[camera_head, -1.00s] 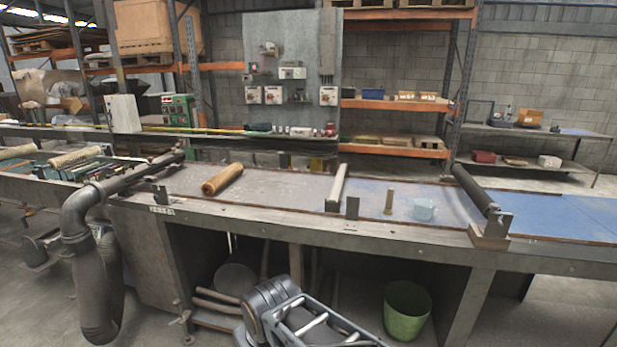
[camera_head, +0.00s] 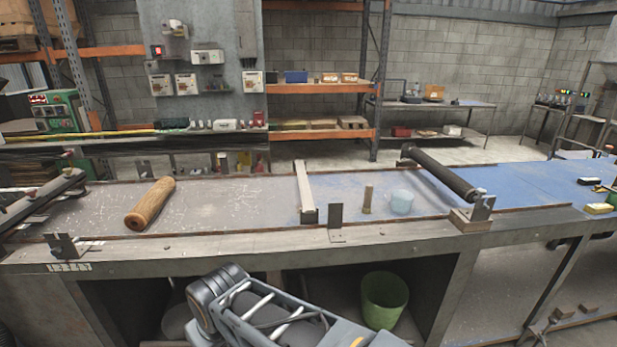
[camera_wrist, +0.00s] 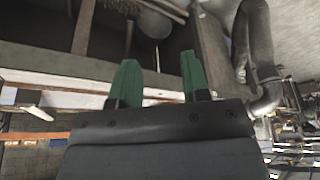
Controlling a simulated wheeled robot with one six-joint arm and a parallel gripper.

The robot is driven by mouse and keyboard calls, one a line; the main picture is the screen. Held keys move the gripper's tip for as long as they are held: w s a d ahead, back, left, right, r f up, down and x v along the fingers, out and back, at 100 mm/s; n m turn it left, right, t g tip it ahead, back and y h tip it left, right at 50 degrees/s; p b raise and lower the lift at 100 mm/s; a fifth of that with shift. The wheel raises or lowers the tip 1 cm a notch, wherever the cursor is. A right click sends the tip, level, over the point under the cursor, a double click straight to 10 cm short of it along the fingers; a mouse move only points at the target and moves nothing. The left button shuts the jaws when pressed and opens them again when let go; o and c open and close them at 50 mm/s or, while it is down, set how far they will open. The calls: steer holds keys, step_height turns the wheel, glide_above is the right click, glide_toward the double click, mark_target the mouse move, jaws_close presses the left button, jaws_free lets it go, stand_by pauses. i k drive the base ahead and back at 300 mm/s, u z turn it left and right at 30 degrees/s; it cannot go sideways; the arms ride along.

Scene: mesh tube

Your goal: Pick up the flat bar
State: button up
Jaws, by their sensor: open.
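What looks like the flat bar (camera_head: 304,186) is a long, pale, narrow piece lying across the workbench (camera_head: 235,205), its near end close to the front edge in the head view. My gripper (camera_wrist: 158,76) shows in the wrist view with its two green fingers apart and nothing between them. The head view shows my arm low in front of the bench, below the bar, but not the fingers. I do not make out the bar in the wrist view.
A wooden roller (camera_head: 150,204) lies left of the bar. A green bin (camera_head: 385,300) is under the bench.

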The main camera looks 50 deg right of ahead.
mark_target(306, 192)
steer(key=z, duration=0.65)
steer(key=i, duration=1)
steer(key=z, duration=0.75)
